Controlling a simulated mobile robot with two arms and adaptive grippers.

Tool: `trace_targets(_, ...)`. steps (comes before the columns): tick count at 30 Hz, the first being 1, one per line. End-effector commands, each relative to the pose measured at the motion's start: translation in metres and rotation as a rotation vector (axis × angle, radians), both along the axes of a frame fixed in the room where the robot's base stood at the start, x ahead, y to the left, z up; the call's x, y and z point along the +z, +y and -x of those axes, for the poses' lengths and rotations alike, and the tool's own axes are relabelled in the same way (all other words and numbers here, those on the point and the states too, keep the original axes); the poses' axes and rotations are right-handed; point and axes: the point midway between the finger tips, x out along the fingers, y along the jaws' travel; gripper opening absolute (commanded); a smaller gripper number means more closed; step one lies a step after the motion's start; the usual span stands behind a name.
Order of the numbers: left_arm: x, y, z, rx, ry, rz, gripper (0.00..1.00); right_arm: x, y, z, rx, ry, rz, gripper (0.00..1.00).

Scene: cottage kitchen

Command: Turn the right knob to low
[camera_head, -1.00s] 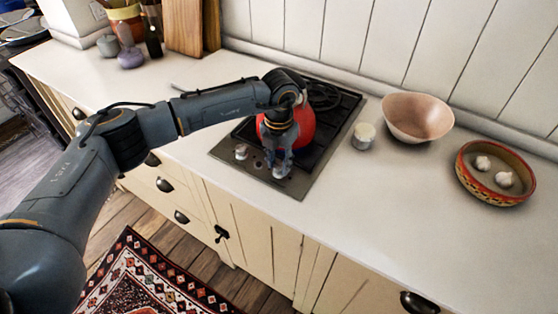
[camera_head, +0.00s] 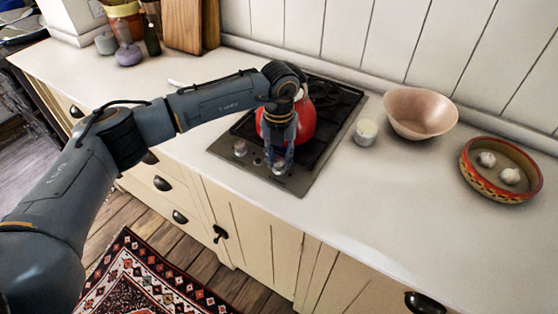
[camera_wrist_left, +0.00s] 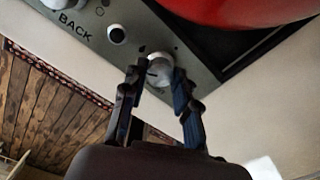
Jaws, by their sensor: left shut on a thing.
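The right knob (camera_wrist_left: 159,67) is a small silvery knob on the front panel of the stove. In the wrist view it sits between the two fingertips of my left gripper (camera_wrist_left: 160,82), which is shut on it. In the head view my left gripper (camera_head: 279,160) points down over the right end of the panel, and the knob (camera_head: 280,167) is mostly hidden by the fingers. The left knob (camera_head: 240,148) stands free to its left. The stove (camera_head: 225,147) is set in the white counter. I cannot read the right knob's setting. My right gripper is not in view.
A red kettle (camera_head: 306,122) stands on the stove just behind my left gripper. A white candle jar (camera_head: 366,132), a pinkish bowl (camera_head: 420,112) and a patterned dish (camera_head: 480,184) with garlic stand to the right. The front counter is clear.

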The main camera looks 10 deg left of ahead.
Motion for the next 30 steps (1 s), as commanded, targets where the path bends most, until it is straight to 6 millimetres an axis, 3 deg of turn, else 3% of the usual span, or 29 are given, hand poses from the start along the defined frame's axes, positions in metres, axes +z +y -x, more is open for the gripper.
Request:
trace_targets(18,-0.001,0.0,0.0,0.568,-0.001,0.001,0.0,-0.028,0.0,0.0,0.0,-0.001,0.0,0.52)
trace_targets(30,0.0,0.0,0.0,0.798,-0.001,0.0,0.0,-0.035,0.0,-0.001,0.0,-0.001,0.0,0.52)
